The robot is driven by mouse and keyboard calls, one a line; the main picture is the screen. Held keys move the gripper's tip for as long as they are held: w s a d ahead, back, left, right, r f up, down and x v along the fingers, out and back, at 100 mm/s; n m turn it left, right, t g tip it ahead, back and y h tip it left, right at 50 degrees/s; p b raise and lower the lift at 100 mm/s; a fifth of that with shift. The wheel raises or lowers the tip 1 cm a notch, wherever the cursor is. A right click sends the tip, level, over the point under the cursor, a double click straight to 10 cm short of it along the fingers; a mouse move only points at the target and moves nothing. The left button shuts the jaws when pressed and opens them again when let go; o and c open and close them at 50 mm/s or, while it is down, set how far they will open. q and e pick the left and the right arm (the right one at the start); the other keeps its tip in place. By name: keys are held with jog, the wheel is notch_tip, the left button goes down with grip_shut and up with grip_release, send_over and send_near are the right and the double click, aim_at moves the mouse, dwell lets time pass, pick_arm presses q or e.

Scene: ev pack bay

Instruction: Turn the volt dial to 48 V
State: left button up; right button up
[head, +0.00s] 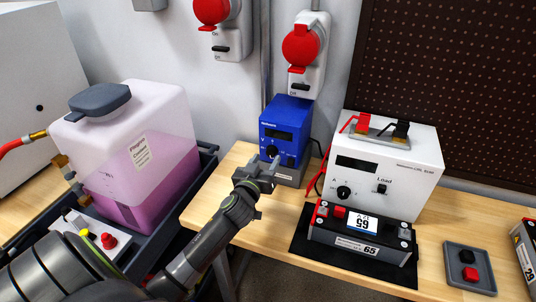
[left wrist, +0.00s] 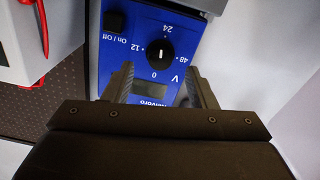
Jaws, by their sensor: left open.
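The blue power supply (head: 287,118) stands on the wooden bench against the wall. Its black volt dial (head: 271,152) is on the front face, low, beside my gripper. In the left wrist view the volt dial (left wrist: 159,50) appears upside down, with marks 0, 12, 24 and 48 around it. The white line on the knob appears to point towards 24. My left gripper (head: 265,168) is open and empty in front of the face. In the left wrist view its fingers (left wrist: 160,72) are apart, on either side of the display, close to the dial; contact cannot be told.
An On/Off button (left wrist: 115,22) sits near the dial. A white load unit (head: 386,165) stands to the right, with a battery module (head: 360,236) on a black mat before it. A jug of pink liquid (head: 135,150) is at the left. Red sockets (head: 300,46) are above.

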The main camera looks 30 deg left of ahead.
aim_at(271, 152)
pick_arm(q)
jog(key=shift+x, duration=1.45)
jog(key=c, duration=1)
jog(key=shift+o, duration=0.2)
